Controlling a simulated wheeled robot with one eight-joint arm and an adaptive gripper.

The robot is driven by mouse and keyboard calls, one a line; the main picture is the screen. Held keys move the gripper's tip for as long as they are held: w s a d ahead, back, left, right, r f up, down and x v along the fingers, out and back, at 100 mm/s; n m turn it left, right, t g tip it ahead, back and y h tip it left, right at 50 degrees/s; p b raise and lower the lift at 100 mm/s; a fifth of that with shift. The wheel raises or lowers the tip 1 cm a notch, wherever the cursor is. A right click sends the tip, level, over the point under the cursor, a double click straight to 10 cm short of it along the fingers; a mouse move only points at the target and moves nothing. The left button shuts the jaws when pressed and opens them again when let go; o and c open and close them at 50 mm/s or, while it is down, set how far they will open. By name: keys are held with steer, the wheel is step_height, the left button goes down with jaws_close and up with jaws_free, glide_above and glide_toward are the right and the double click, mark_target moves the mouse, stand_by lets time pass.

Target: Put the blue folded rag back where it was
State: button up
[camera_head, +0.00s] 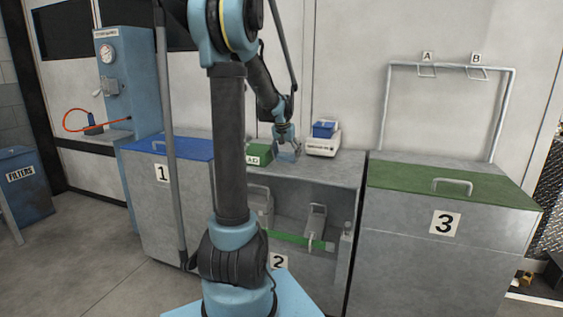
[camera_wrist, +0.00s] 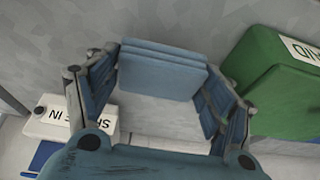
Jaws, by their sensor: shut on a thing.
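The blue folded rag (camera_wrist: 160,72) shows in the wrist view as a flat grey-blue stack of folded layers, held between the two blue fingers of my gripper (camera_wrist: 165,62). My gripper is shut on it. In the head view my gripper (camera_head: 286,137) is low over the top of the middle bench (camera_head: 335,165). The rag (camera_head: 288,151) is a small pale blue patch below the fingers there, partly hidden. I cannot tell whether it touches the bench top.
A green box (camera_head: 258,154) stands left of my gripper and a white box (camera_head: 323,144) with a blue bin (camera_head: 325,129) on it stands right. A blue lid (camera_head: 185,148) and a green lid (camera_head: 460,187) flank the middle bench. A metal rack (camera_head: 446,70) rises at right.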

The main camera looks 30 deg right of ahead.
steer(key=shift+f, duration=1.1)
steer(key=o, duration=1)
steer(key=shift+c, duration=0.2)
